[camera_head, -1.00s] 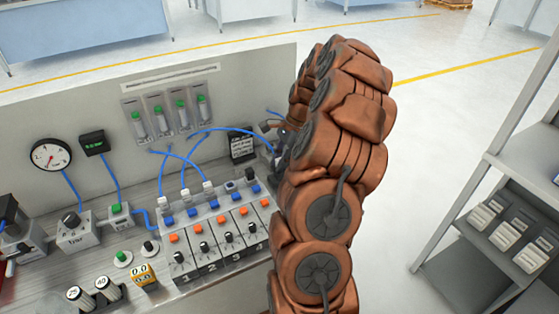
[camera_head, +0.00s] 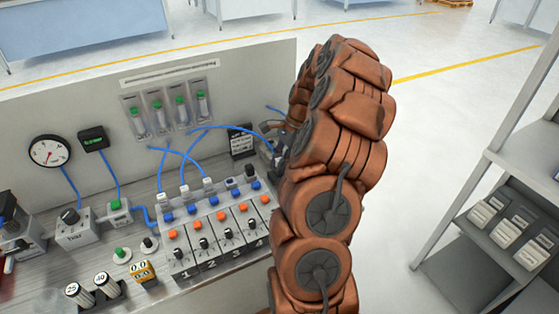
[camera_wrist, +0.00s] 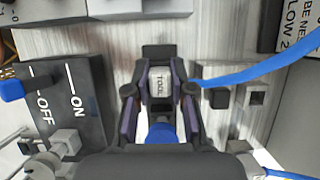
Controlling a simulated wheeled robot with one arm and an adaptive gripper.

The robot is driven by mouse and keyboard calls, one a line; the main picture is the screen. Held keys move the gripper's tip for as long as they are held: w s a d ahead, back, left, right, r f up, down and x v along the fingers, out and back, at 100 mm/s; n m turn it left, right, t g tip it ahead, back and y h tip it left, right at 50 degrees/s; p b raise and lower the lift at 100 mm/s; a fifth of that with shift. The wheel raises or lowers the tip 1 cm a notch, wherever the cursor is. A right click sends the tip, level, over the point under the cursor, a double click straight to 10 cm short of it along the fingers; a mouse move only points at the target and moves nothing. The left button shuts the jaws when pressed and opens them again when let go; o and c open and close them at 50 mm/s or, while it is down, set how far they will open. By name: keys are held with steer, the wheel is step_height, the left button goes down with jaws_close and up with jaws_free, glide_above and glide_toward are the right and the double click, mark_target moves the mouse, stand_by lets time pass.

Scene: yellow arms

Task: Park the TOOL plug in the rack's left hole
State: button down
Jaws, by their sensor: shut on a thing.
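A pale plug (camera_wrist: 160,83) marked TOOL sits between the fingertips of my gripper (camera_wrist: 160,88) in the wrist view. The fingers are shut on its sides. A blue piece (camera_wrist: 161,132) shows below the plug, nearer the palm. A dark block (camera_wrist: 158,51) lies just beyond the fingertips; I cannot tell whether the plug touches it. In the head view my gripper (camera_head: 274,148) is at the right end of the bench, largely hidden by my arm. I cannot make out the rack or its left hole clearly in either view.
A blue hose (camera_wrist: 262,70) runs right of the fingers in the wrist view. Small blocks (camera_wrist: 218,98) stand right of the gripper. A dark switch unit (camera_wrist: 75,100) marked ON and OFF is on the left. A black sign (camera_head: 240,140) stands near the gripper in the head view.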

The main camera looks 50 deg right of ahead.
steer(key=shift+f, duration=0.1)
steer(key=c, duration=0.9)
jaws_free()
step_height(320, 180, up, 8)
steer(key=shift+r+p, duration=0.1)
steer(key=shift+p, duration=0.9)
steer(key=shift+r, duration=0.45)
